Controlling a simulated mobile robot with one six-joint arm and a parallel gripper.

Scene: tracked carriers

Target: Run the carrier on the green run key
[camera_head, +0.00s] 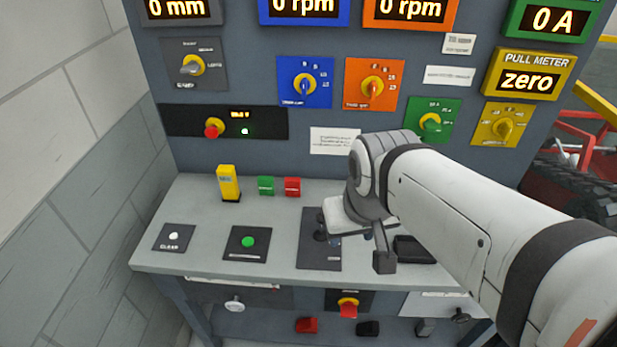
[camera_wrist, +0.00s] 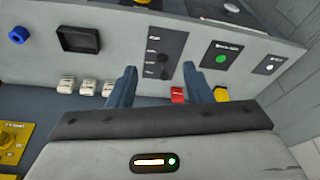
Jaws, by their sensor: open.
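A round green button (camera_head: 248,242) sits on a small black plate on the desk, left of centre; it also shows in the wrist view (camera_wrist: 221,58). A green block (camera_head: 265,186) stands further back beside a red block (camera_head: 292,186). I cannot read which one is marked run. My gripper (camera_head: 352,245) is open and empty above the desk, right of the green button and apart from it. In the wrist view its two fingers (camera_wrist: 158,85) are spread, with a dark lever plate (camera_wrist: 160,55) beyond them. The green block is hidden there.
A yellow block (camera_head: 228,183) stands at the back left of the desk. A white CLEAR button (camera_head: 173,237) is at the left. Several white blocks (camera_wrist: 88,87) and a black tray (camera_wrist: 78,39) show in the wrist view. Dials and displays fill the upright panel behind.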

